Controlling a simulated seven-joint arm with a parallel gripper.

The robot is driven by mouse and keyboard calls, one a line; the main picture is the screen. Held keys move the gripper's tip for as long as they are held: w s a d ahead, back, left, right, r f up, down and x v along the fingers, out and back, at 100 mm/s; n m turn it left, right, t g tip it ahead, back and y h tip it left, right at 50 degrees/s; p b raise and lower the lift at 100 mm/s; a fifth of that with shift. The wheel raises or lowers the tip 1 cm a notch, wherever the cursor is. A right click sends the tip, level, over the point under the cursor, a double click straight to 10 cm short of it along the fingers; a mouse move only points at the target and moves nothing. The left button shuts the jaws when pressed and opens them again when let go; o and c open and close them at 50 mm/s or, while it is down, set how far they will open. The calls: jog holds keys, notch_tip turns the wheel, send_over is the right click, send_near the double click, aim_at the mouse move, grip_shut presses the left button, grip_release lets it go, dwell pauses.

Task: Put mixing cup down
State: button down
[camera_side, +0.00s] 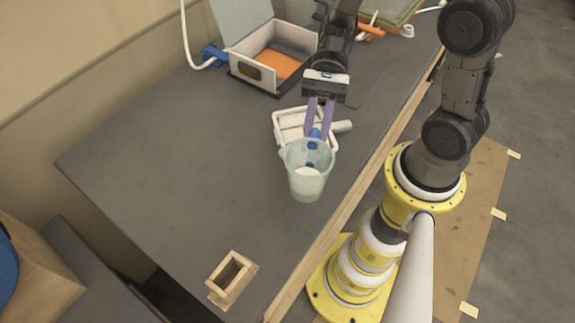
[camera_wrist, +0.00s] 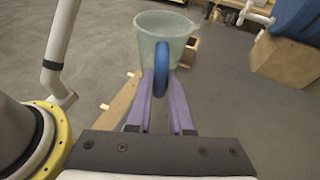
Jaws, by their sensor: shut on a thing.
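The mixing cup (camera_side: 307,179) is a translucent pale green cup with a spout and a blue handle. In the side view it is upright or nearly so, with something whitish inside. My gripper (camera_side: 319,118) has purple fingers and is shut on the blue handle. In the wrist view the cup (camera_wrist: 165,38) is at the top centre and its handle (camera_wrist: 161,68) sits between the fingertips of my gripper (camera_wrist: 161,88). The cup seems held above the grey table (camera_side: 165,165); the exact gap to the surface cannot be told.
A white tray (camera_side: 279,129) with a white roller-like thing lies behind the cup. An open box (camera_side: 262,72) with an orange floor stands at the back. A small wooden holder (camera_side: 232,277) sits near the front edge. The table's left and middle are clear.

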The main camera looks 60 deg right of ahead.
jog(key=w+f, duration=0.1)
jog(key=w+a+f, duration=0.1)
jog(key=f, duration=0.1)
jog(key=w+a+f, duration=0.1)
jog(key=f, duration=0.1)
jog(key=shift+w+a, duration=0.2)
jog(key=shift+w+a+f, duration=0.1)
jog(key=shift+f, duration=0.85)
jog(key=shift+w+a+f, duration=0.1)
jog(key=shift+f, duration=0.85)
jog(key=c, duration=0.8)
grip_release()
jog(key=shift+f, duration=0.1)
